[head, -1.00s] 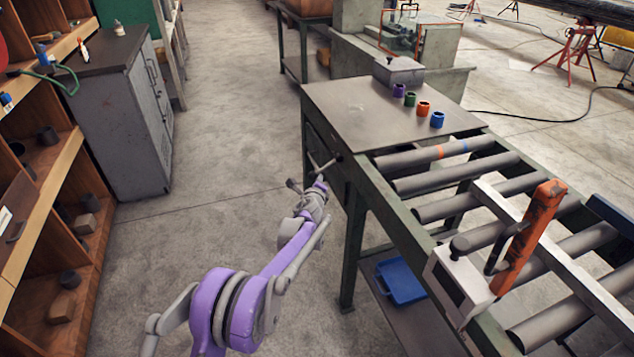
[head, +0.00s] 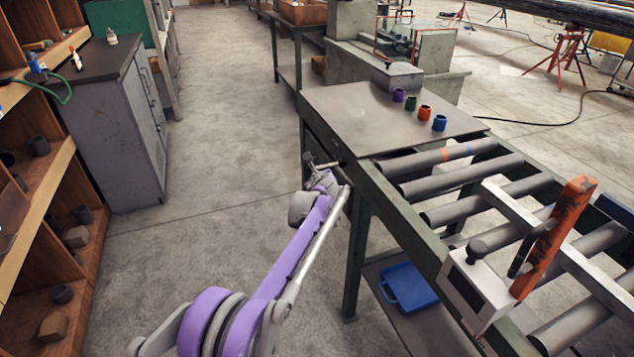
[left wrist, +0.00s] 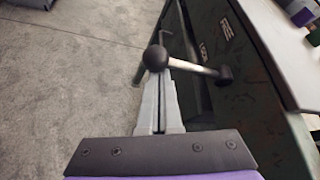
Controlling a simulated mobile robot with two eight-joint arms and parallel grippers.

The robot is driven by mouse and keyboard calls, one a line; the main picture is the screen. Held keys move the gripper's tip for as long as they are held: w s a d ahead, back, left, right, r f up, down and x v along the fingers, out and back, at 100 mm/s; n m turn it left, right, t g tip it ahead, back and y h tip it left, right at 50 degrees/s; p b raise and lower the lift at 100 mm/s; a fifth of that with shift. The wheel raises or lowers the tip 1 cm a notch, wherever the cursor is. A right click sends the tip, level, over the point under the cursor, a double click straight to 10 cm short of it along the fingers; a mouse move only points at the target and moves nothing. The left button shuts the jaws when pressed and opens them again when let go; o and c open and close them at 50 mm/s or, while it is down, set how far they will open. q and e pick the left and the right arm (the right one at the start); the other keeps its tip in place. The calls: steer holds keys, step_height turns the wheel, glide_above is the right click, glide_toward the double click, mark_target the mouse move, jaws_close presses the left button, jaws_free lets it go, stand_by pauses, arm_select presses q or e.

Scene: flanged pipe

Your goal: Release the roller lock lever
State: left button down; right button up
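The roller lock lever (left wrist: 195,67) is a metal rod with a black ball knob (left wrist: 157,58) and a dark pivot (left wrist: 225,75) on the green conveyor frame. In the left wrist view its rod runs left from the pivot, below the FREE (left wrist: 226,28) and LOCK (left wrist: 203,51) labels. My left gripper (left wrist: 160,80) has its grey fingers together with only a thin gap. The tips are right by the knob and rod; I cannot tell whether they touch. In the head view the lever (head: 326,164) is partly hidden by my left gripper. My right gripper is out of view.
The roller conveyor (head: 455,185) carries a frame with an orange upright (head: 555,238). Several coloured cups (head: 425,112) stand on its plate. A blue case (head: 408,287) lies on the lower shelf. A grey cabinet (head: 115,140) and shelves (head: 40,200) stand left. The aisle floor is clear.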

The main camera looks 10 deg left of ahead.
arm_select(q)
steer(key=shift+w+d+r+m+g+y+p, duration=0.2)
steer(key=shift+r+m+g+y+p, duration=0.3)
steer(key=shift+r+p, duration=0.5)
steer(key=shift+w+d+r+m+g+y+p, duration=0.15)
steer(key=shift+r+m+g+y+p, duration=0.35)
steer(key=shift+r, duration=0.75)
steer(key=shift+s, duration=0.1)
step_height(320, 180, down, 5)
steer(key=b, duration=0.2)
steer(key=p+v, duration=0.1)
steer(key=v, duration=1)
steer(key=shift+d+r, duration=0.15)
steer(key=shift+r, duration=0.1)
